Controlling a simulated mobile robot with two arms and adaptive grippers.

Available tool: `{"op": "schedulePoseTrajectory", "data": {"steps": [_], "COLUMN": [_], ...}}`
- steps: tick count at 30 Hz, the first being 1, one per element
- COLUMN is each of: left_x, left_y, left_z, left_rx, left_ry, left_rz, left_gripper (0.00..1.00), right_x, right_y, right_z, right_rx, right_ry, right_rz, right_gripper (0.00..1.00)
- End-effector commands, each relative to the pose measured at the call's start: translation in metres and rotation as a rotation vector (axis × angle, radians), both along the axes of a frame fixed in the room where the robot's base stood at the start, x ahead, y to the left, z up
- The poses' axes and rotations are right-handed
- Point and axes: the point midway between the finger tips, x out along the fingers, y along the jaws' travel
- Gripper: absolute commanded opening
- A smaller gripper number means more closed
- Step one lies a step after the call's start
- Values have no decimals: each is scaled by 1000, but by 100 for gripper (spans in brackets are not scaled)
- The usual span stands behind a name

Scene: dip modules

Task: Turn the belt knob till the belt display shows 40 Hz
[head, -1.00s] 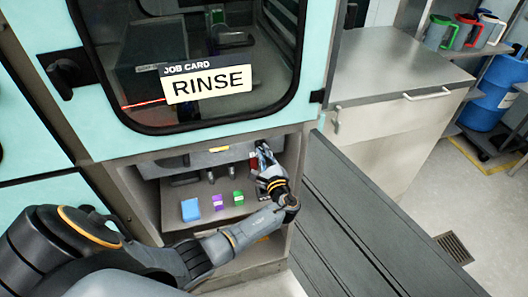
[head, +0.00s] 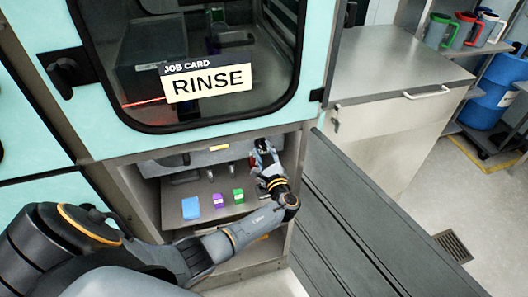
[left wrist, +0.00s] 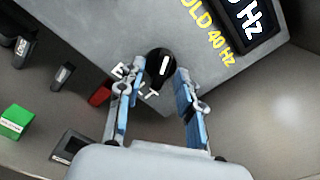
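The black belt knob (left wrist: 160,66) with a white mark shows in the left wrist view on a grey panel, beside a partly covered white "BELT" label (left wrist: 126,72). The belt display (left wrist: 243,20) is cut off by the top edge; only "0 Hz" is readable. Yellow lettering (left wrist: 207,32) beside it ends in "OLD 40 Hz". My left gripper (left wrist: 155,85) is open, its fingers on either side of the knob, with a gap visible at the left finger. In the head view, my left gripper (head: 264,153) reaches into the open lower compartment at its right side. My right gripper is out of view.
Blue (head: 191,207), purple (head: 218,200) and green (head: 238,195) blocks sit on the compartment shelf. Other dark knobs or levers (left wrist: 63,76) stick out nearby. The grey open door panel (head: 360,215) stands close to the arm's right. A "RINSE" job card (head: 208,82) hangs above.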

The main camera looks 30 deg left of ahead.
Motion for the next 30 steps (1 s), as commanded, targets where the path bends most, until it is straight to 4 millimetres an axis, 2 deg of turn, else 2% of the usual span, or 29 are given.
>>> {"op": "schedulePoseTrajectory", "data": {"steps": [7,21,30], "left_x": [-6,-66,-78], "left_y": [-8,-77,-92], "left_z": [0,0,0], "left_rx": [-2,-2,1], "left_ry": [-1,1,-1], "left_rz": [-1,0,1], "left_gripper": [36,36,36], "right_x": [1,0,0], "right_y": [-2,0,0], "right_z": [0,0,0], "right_rx": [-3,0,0], "right_ry": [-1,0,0], "right_rz": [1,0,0], "right_gripper": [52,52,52]}}
